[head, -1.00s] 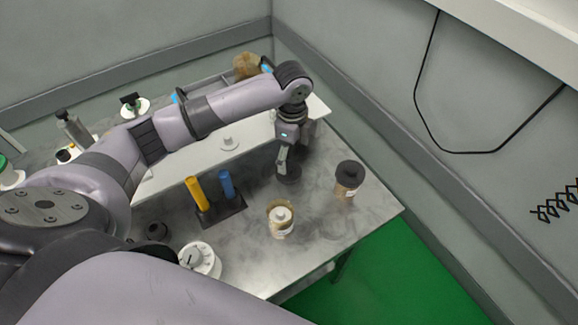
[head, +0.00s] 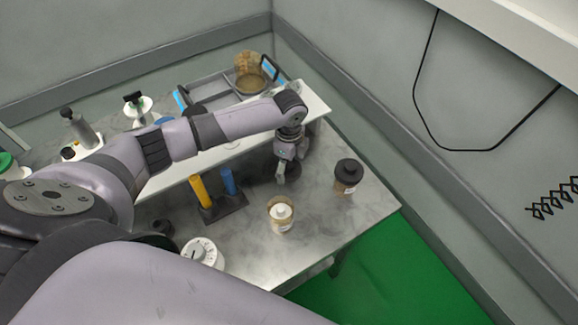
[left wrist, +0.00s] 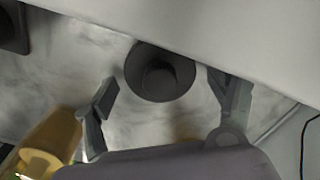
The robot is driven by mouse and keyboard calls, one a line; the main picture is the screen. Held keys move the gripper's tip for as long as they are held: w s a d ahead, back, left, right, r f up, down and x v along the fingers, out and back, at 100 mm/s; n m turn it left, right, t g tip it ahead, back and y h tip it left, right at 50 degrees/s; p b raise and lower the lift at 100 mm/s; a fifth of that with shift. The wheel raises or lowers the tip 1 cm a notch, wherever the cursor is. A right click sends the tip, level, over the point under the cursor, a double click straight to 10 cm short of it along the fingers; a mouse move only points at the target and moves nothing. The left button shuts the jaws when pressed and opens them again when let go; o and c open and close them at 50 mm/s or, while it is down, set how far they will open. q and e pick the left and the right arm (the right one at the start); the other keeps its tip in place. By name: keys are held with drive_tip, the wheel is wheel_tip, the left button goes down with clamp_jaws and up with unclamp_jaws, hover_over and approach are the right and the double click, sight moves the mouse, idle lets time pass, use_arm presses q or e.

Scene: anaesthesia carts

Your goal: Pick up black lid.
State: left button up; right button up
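The black lid, a dark round disc with a raised knob, lies on the marbled table and shows in the left wrist view (left wrist: 160,72). In the head view the lid (head: 294,174) is partly hidden behind my left gripper (head: 281,176). In the left wrist view my left gripper (left wrist: 163,84) is open, with its fingers spread apart on either side of the lid. Nothing is held, and I cannot tell how high the fingertips are above the table. My right gripper is not in view.
A brown jar with a black cap (head: 347,176) stands right of the lid, and a jar with a white top (head: 281,215) stands nearer. A dark rack holds yellow (head: 201,191) and blue (head: 228,181) tubes at left. A white raised shelf (head: 315,104) lies behind.

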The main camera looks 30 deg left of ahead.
use_arm(q)
drive_tip(key=c, duration=0.8)
drive_tip(key=shift+r, duration=0.15)
